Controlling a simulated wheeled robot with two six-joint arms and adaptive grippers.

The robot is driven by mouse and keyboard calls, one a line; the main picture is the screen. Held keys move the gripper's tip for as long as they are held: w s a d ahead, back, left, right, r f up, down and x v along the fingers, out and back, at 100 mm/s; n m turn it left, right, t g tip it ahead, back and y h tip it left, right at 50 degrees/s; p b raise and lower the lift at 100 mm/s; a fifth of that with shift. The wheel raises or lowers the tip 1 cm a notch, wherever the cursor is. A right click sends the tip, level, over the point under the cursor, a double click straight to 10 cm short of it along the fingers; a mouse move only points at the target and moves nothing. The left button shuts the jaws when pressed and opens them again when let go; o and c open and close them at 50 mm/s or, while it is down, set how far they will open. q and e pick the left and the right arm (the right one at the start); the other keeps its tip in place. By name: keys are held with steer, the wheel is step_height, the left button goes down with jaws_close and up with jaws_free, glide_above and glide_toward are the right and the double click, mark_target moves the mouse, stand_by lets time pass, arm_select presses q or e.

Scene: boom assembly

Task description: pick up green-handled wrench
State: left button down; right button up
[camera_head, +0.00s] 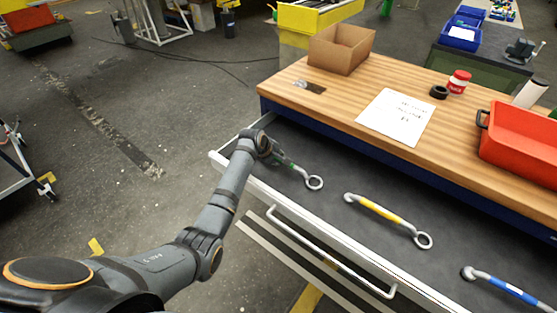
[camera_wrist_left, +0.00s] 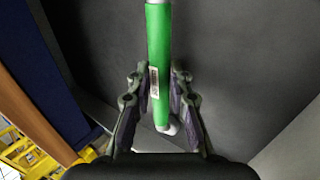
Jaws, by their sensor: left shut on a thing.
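The green-handled wrench (camera_wrist_left: 159,50) is between the two fingers of my left gripper (camera_wrist_left: 159,95) in the left wrist view, and the fingers are shut on its green handle. In the head view the wrench's ring end (camera_head: 314,183) shows over the open drawer (camera_head: 330,207), and my left wrist hides most of the handle. I cannot tell whether the wrench touches the drawer floor. My right gripper is not in view.
A yellow-handled wrench (camera_head: 382,212) and a blue-handled wrench (camera_head: 505,287) lie in the drawer to the right. The wooden worktop (camera_head: 300,90) above holds a cardboard box (camera_head: 341,50), a paper sheet (camera_head: 396,116) and a red bin (camera_head: 520,143). The drawer handle (camera_head: 330,255) sticks out in front.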

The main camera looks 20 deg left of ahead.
mark_target(277, 160)
arm_select(q)
step_height(277, 160, up, 4)
steer(key=shift+f+b, duration=0.25)
steer(key=shift+b, duration=0.25)
steer(key=s+d+r+b, duration=0.1)
steer(key=s+d+r, duration=0.2)
steer(key=s+r, duration=0.6)
steer(key=s, duration=0.4)
steer(key=shift+s+r, duration=0.3)
steer(key=shift+s, duration=0.05)
steer(key=c, duration=1.9)
jaws_free()
jaws_close()
